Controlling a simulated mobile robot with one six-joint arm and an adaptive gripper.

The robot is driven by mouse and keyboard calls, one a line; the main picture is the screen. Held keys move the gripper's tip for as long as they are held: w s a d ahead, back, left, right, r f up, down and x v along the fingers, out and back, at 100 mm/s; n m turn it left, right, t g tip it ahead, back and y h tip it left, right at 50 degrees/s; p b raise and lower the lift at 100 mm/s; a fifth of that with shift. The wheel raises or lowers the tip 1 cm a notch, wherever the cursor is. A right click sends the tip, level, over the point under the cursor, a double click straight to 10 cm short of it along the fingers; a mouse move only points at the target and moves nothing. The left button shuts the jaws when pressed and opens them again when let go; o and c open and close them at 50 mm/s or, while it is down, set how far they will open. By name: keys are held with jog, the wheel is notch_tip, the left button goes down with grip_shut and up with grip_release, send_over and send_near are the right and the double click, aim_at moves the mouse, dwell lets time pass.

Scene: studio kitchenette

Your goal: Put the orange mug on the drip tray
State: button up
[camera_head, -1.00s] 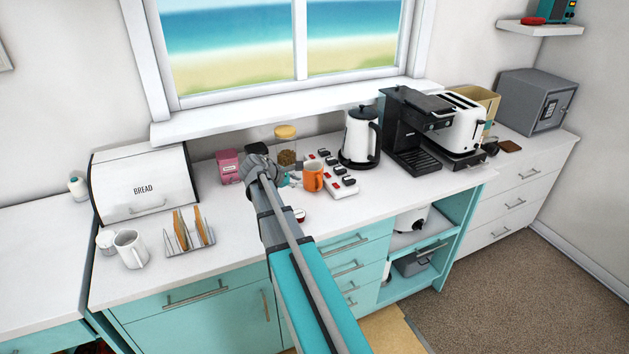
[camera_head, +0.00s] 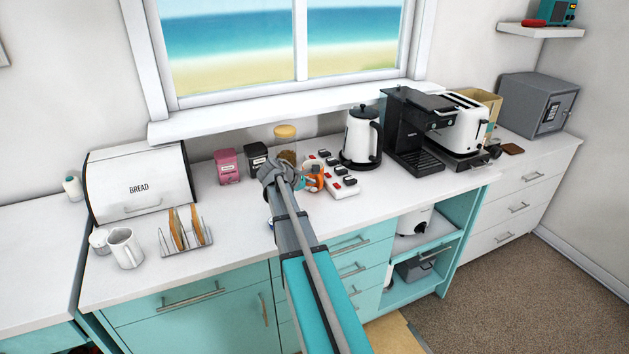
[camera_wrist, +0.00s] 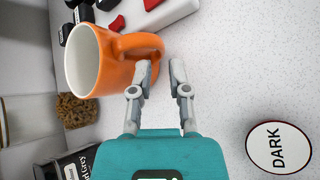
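The orange mug (camera_head: 318,184) stands on the counter between the jar and the switch strip, partly hidden by my gripper (camera_head: 308,182) in the head view. In the wrist view the mug (camera_wrist: 88,62) fills the upper left, its handle pointing right toward my fingers. My gripper (camera_wrist: 163,72) is open, with a gap between its fingertips. The fingertips are just short of the handle, the left one close to it; whether it touches, I cannot tell. The drip tray (camera_head: 430,164) is the black slotted base of the coffee machine (camera_head: 402,130), to the right, and looks empty.
A kettle (camera_head: 361,138) and a white switch strip (camera_head: 343,187) lie between the mug and the coffee machine. A cork-lidded jar (camera_head: 285,133) and dark tin (camera_head: 256,158) stand behind my gripper. A round lid marked DARK (camera_wrist: 279,148) lies right of my fingers in the wrist view.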

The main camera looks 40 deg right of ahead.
aim_at(320, 186)
jog(key=shift+b+x, duration=1.2)
jog(key=shift+x, duration=0.6)
jog(key=shift+b+x, duration=0.45)
jog(key=shift+x, duration=0.4)
grip_shut()
